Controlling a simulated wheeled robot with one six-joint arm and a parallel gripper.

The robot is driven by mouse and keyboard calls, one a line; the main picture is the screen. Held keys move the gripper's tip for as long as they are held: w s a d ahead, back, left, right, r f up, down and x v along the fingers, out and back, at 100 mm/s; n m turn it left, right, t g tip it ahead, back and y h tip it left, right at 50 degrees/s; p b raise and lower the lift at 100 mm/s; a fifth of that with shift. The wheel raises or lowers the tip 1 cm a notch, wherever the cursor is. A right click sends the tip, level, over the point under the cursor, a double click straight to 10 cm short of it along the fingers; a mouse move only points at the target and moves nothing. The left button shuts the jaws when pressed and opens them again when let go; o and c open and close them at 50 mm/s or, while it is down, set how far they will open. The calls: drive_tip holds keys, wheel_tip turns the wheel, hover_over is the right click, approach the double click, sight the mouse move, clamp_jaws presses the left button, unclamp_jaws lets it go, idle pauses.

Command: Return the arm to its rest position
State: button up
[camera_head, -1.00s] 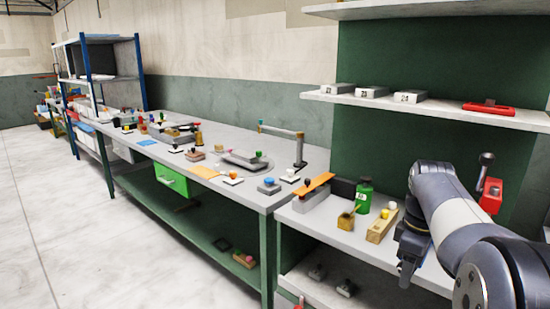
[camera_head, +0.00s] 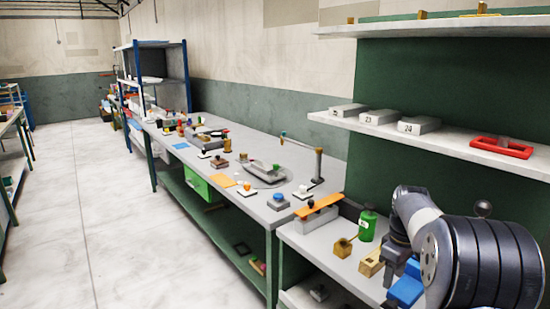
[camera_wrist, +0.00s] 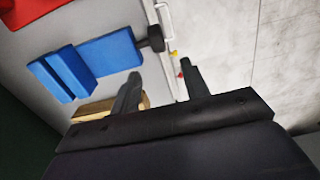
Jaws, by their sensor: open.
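My arm (camera_head: 470,255) is folded at the right of the head view, in front of the shelf unit. My gripper shows in the wrist view (camera_wrist: 160,72) with its two dark fingers spread apart and nothing between them. Past the fingers lie the edge of a grey surface and the pale floor. In the head view the fingertips are hard to make out beside the arm. Blue blocks (camera_wrist: 108,53) lie on the grey surface left of the fingers in the wrist view. A wooden block (camera_wrist: 95,108) is partly hidden behind the left finger.
An orange bar (camera_head: 318,207) lies on a grey block. A shelf (camera_head: 450,140) holds numbered grey blocks and a red frame (camera_head: 501,147). The floor at left is clear.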

sight(391, 304)
wheel_tip(391, 304, down, 11)
drive_tip(key=shift+w+d+r, duration=0.1)
drive_tip(key=shift+r, duration=0.05)
drive_tip(key=shift+d+f+b, duration=0.1)
drive_tip(key=shift+f+b, duration=0.15)
drive_tip(key=shift+b, duration=0.5)
drive_tip(key=shift+s+d+r+t+y+b, duration=0.1)
drive_tip(key=shift+s+t+y+b, duration=0.1)
drive_tip(key=shift+t+y+b, duration=0.55)
drive_tip(key=t+y+b, duration=0.1)
drive_tip(key=b, duration=0.2)
drive_tip(key=t+b, duration=0.1)
drive_tip(key=b, duration=0.1)
drive_tip(key=shift+s+d+t+y+b, duration=0.15)
drive_tip(key=shift+t+y+b, duration=0.1)
drive_tip(key=shift+y+b, duration=0.15)
drive_tip(key=shift+r+t+b, duration=0.3)
drive_tip(key=shift+r+b, duration=0.05)
drive_tip(key=shift+b, duration=0.15)
